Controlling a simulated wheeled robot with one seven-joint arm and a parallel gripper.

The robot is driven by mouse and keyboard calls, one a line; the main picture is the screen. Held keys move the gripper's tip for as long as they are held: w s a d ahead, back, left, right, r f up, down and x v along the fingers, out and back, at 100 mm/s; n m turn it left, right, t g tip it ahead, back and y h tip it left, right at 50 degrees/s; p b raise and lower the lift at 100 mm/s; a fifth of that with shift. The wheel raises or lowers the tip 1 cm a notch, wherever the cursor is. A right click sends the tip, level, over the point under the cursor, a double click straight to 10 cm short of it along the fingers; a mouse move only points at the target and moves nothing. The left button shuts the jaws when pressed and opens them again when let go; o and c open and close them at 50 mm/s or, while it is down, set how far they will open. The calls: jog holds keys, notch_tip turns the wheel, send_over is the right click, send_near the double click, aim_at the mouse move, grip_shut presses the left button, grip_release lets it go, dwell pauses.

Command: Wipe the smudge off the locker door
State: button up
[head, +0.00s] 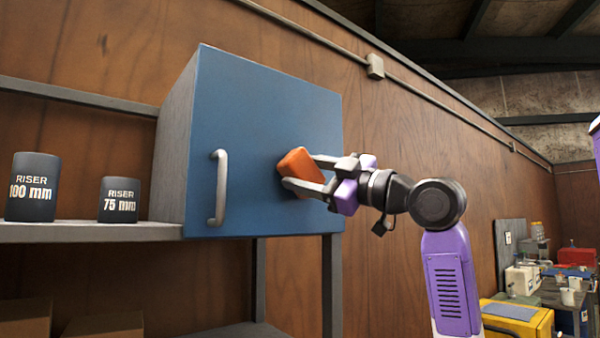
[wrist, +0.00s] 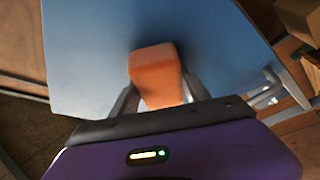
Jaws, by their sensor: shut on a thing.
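The locker (head: 168,150) has a blue door (head: 255,100) with a pale grey upright handle (head: 218,187) near its left edge; the door is shut. My gripper (head: 288,172) is shut on an orange block-like wiper (head: 299,161), held at the right half of the door. The wiper's far end is at or very close to the door; I cannot tell whether it touches. In the wrist view the wiper (wrist: 156,72) sits between my fingers in front of the blue door (wrist: 90,50). No smudge shows on the visible door; the part behind the wiper is hidden.
A shelf (head: 90,232) left of the locker holds a 100 mm riser (head: 33,187) and a 75 mm riser (head: 119,200). Cardboard boxes (head: 105,325) are below. A cluttered bench (head: 555,285) stands at the far right. The space in front of the door is otherwise clear.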

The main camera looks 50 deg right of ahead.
aim_at(294, 171)
jog(key=shift+s+d, duration=1)
jog(key=shift+d, duration=2.5)
jog(key=shift+w+a, duration=0.2)
jog(key=shift+a, duration=0.45)
jog(key=shift+w+a, duration=0.25)
jog(key=shift+a, duration=0.4)
jog(key=shift+w+a, duration=0.2)
jog(key=shift+a, duration=0.45)
jog(key=shift+w+a+b, duration=0.2)
jog(key=shift+w+a, duration=0.1)
jog(key=shift+a, duration=0.85)
jog(key=shift+w+a+b, duration=0.2)
jog(key=shift+w+a, duration=0.05)
jog(key=shift+a, duration=0.85)
jog(key=shift+w+a+b, duration=0.2)
jog(key=shift+w+a, duration=0.1)
jog(key=shift+a, duration=0.85)
jog(key=shift+w+a, duration=0.3)
jog(key=shift+a, duration=0.55)
jog(key=shift+w+a, duration=0.3)
jog(key=shift+a, duration=0.5)
jog(key=shift+s, duration=0.1)
